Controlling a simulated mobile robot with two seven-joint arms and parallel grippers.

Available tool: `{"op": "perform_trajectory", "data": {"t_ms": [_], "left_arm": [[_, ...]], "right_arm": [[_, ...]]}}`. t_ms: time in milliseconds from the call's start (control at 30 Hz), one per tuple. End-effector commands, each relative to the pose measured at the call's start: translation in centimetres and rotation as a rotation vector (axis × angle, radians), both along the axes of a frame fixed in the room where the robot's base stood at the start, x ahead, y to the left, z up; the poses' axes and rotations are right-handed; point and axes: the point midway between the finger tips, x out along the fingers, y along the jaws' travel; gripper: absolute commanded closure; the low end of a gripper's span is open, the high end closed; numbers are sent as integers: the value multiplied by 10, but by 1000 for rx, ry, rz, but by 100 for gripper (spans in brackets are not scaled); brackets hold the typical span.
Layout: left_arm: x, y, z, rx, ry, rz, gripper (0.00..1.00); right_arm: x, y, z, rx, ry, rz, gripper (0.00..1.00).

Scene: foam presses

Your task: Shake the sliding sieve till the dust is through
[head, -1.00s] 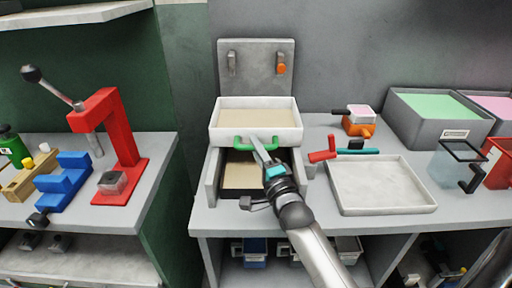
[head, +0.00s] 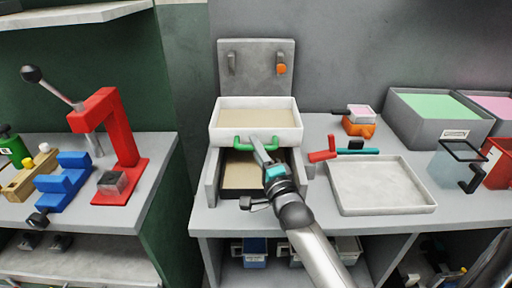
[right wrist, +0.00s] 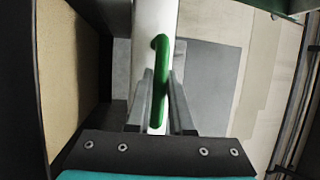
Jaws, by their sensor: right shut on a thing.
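The sliding sieve (head: 222,133) is a white square tray with a green handle (head: 240,145) on its front. A flat layer of beige dust (head: 256,108) lies in it. It sits on a grey frame (head: 212,178), and more beige material (head: 242,176) shows in the opening below. My right gripper (head: 266,155) is at the front of the sieve, shut on the green handle. In the right wrist view the handle (right wrist: 160,75) stands between the two fingers (right wrist: 158,105), against the white wall. My left gripper is not in view.
An empty pale tray (head: 385,186) lies right of the frame. A red-handled tool (head: 322,156) lies between them. Grey bins with green (head: 440,105) and pink foam stand at the back right. A red press (head: 120,140) and blue vise (head: 65,180) stand on the left bench.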

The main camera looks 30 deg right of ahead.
Motion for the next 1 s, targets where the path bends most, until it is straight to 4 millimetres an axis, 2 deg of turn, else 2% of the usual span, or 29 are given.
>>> {"op": "perform_trajectory", "data": {"t_ms": [467,567,800,1000], "left_arm": [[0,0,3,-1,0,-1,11],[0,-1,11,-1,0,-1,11],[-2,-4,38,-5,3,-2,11],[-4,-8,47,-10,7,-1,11]], "right_arm": [[-2,2,0,1,1,0,100],[-11,8,0,2,5,2,100],[-48,30,2,3,7,2,100],[-67,41,0,0,4,1,100]]}}
